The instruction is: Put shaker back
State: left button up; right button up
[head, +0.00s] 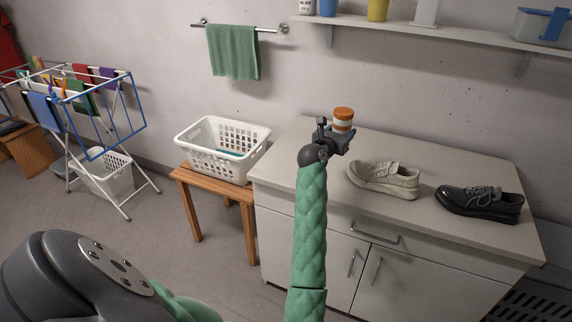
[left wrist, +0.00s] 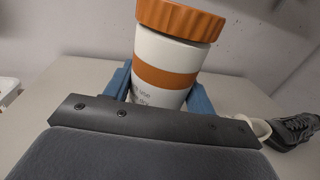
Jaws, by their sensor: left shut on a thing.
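The shaker (head: 343,118) is a white cylinder with an orange ribbed cap and an orange band. My left gripper (head: 341,130) is shut around it, over the back left part of the cabinet top. In the left wrist view the shaker (left wrist: 168,60) stands upright, tilting slightly, between the blue fingers of the gripper (left wrist: 160,92). Its lower end is hidden behind the gripper body. I cannot tell whether it touches the cabinet top. My right gripper is not in view.
A wall shelf (head: 445,37) above holds blue, yellow and white items and a bin (head: 540,28). A beige shoe (head: 384,180) and a black shoe (head: 480,203) stand on the cabinet top (head: 305,150). A white basket (head: 222,148) sits on a wooden stool at left.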

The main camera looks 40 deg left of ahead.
pick_arm(q)
jog(key=a+f, duration=0.2)
jog(key=a, duration=0.2)
jog(key=a+f+p, duration=0.1)
jog(key=a+f, duration=0.2)
jog(key=a, duration=0.1)
jog(key=a+f, duration=0.2)
jog(key=a, duration=0.2)
jog(key=shift+s+a+f, duration=0.25)
jog(key=shift+s+f, duration=0.15)
notch_tip(320, 180, down, 3)
jog(key=shift+r+p, duration=0.1)
jog(key=shift+p, duration=0.35)
jog(key=shift+f, duration=0.55)
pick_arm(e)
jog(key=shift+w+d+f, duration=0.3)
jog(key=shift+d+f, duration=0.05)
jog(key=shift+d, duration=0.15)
pick_arm(q)
jog(key=shift+f, duration=0.1)
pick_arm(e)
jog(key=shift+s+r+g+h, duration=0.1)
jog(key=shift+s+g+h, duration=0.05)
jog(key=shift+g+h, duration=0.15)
